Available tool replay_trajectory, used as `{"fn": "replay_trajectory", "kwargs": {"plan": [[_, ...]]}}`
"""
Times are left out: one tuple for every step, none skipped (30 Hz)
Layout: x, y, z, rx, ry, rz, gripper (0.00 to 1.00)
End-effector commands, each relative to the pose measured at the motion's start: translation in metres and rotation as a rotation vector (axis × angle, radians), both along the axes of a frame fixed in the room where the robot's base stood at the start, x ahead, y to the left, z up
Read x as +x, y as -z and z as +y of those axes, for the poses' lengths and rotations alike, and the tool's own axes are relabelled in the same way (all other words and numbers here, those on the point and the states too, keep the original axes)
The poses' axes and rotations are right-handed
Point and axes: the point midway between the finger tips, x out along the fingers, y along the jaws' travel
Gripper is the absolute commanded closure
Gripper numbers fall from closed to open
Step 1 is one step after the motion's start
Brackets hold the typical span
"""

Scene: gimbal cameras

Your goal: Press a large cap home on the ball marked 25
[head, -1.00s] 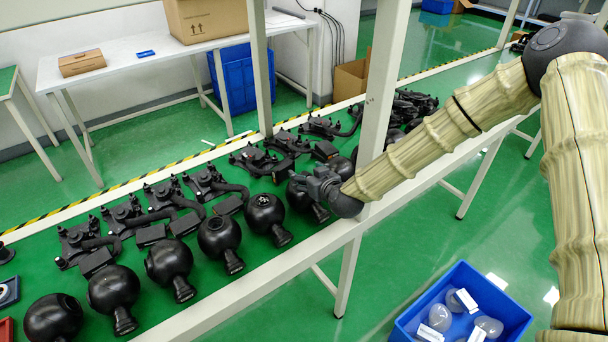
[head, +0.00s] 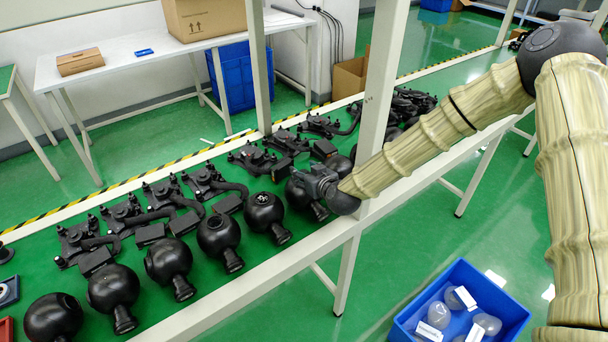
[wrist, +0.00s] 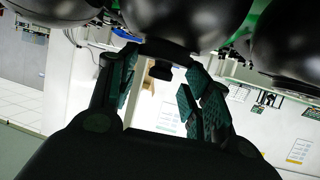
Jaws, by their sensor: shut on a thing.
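My gripper (head: 318,184) is at a black ball (head: 297,196) in the row on the green bench, partly covering it in the head view. In the wrist view my gripper's fingers (wrist: 160,80) are spread around a dark round piece (wrist: 161,70) just under the ball (wrist: 180,20), close against its lower rim. I take this piece for the large cap, but its shape is mostly hidden and I cannot tell how it is seated. No number 25 is legible on any ball.
Several other black balls (head: 218,233) stand along the bench, with black bracket parts (head: 170,200) behind them. A white post (head: 375,90) rises close to my gripper. A blue crate (head: 450,270) with clear domes is on the floor at the lower right.

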Motion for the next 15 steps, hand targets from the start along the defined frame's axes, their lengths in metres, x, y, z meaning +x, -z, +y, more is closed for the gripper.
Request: {"fn": "replay_trajectory", "kwargs": {"plan": [[0.0,-0.001,0.0,0.0,0.0,-0.001,0.62],[0.0,-0.002,0.0,0.0,0.0,-0.001,0.62],[0.0,-0.004,0.0,0.0,0.0,-0.002,0.62],[0.001,-0.006,0.0,0.0,0.0,-0.002,0.62],[0.0,-0.007,0.0,-0.001,-0.001,-0.003,0.62],[0.0,-0.01,0.0,-0.001,-0.001,-0.003,0.62],[0.0,-0.012,0.0,-0.001,-0.001,-0.004,0.62],[0.0,-0.015,0.0,-0.001,-0.001,-0.004,0.62],[0.0,-0.017,0.0,-0.002,-0.001,-0.003,0.62],[0.0,-0.02,0.0,-0.002,-0.001,-0.003,0.62],[0.0,-0.023,0.0,-0.002,-0.001,-0.003,0.62],[0.0,-0.027,0.0,-0.001,-0.001,-0.003,0.62],[0.0,-0.029,0.0,-0.001,-0.001,-0.002,0.62],[0.0,-0.032,0.0,-0.001,-0.001,-0.003,0.62],[-0.003,-0.034,-0.002,-0.001,-0.001,-0.002,0.62]]}}
